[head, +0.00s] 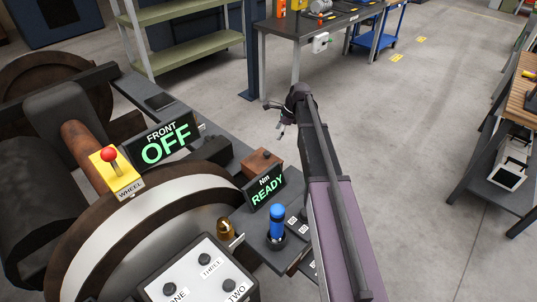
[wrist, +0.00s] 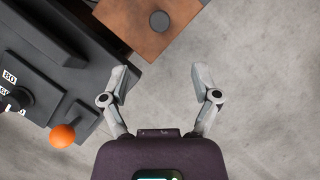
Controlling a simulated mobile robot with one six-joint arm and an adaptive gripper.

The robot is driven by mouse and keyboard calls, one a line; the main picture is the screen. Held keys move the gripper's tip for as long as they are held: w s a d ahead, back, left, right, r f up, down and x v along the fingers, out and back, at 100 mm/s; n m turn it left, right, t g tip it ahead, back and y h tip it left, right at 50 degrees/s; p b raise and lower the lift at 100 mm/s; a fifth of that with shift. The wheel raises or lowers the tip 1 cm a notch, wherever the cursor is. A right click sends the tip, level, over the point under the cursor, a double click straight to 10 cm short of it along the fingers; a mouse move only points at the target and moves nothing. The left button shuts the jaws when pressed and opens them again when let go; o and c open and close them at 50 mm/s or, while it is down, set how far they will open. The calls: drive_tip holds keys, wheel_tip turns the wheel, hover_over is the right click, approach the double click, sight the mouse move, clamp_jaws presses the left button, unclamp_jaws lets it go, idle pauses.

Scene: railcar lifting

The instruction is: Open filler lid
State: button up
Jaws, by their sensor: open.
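A brown box with a dark round knob on top (head: 262,163) stands behind the READY display; it may carry the filler lid, though no label says so. Its flat brown top (wrist: 125,22) fills the upper part of the wrist view, with the black knob (wrist: 160,21) near its middle. The top looks closed. My gripper (head: 281,119) is beyond the box in the head view, over the floor side. In the wrist view my gripper (wrist: 160,84) has its two fingers spread, empty, and apart from the box and knob.
The READY display (head: 265,190), a blue handle (head: 278,222) and the FRONT OFF display (head: 164,142) stand around the box. Bare floor (wrist: 265,80) lies at right.

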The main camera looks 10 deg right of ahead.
sight(267, 152)
drive_tip(key=shift+b+x, duration=4.95)
drive_tip(key=shift+x, duration=0.7)
clamp_jaws()
drive_tip(key=shift+w, duration=0.1)
